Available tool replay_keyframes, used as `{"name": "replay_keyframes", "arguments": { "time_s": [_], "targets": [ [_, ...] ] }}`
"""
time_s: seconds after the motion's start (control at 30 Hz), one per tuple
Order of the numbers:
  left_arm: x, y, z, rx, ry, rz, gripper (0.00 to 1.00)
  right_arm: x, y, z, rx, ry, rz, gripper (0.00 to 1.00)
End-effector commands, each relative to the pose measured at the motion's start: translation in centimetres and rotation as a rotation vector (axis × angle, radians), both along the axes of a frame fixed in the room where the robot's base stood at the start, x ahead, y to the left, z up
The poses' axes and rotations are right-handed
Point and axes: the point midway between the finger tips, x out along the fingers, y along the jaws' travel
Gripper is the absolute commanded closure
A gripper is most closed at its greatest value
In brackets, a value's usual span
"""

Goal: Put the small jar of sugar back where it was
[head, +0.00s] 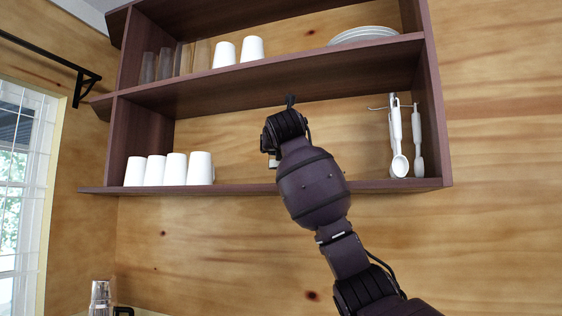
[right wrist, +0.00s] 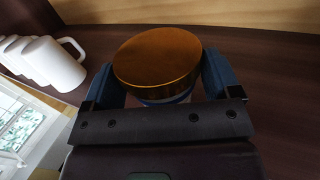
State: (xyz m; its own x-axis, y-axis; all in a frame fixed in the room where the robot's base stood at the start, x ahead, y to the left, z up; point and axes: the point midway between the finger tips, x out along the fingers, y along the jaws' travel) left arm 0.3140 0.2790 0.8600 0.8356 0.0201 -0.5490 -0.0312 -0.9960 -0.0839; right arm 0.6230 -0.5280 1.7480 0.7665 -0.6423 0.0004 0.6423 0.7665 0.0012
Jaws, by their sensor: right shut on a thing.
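The small jar shows in the right wrist view with a round copper-gold lid (right wrist: 158,62) on top. Its body is mostly hidden under the lid and behind my gripper. My right gripper (right wrist: 160,72) is shut on the jar, with one blue finger on each side. In the head view my right arm reaches up to the lower compartment of the brown wall shelf (head: 240,190). There the wrist hides the fingers and nearly all of the jar. I cannot tell whether the jar touches the shelf board. My left gripper is not in view.
White mugs (head: 200,168) stand at the lower compartment's left; they also show in the right wrist view (right wrist: 55,65). White utensils (head: 398,140) hang at its right. Glasses (head: 165,62), white cups (head: 252,48) and plates (head: 362,35) stand above. The board between arm and utensils looks clear.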

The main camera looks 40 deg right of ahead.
Motion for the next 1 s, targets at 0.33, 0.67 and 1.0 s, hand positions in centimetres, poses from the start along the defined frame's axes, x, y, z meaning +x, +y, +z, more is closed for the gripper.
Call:
{"name": "replay_keyframes", "arguments": {
  "time_s": [0.33,0.67,1.0],
  "targets": [
    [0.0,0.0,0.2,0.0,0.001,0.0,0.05,0.1,0.0,-3.4,0.0,0.0,0.001,0.44],
    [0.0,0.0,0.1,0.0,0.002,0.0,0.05,0.0,0.0,-3.7,-0.001,-0.001,0.0,0.44],
    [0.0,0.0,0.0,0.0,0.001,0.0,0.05,0.0,0.0,-4.0,0.001,0.001,0.0,0.0]
  ]
}}
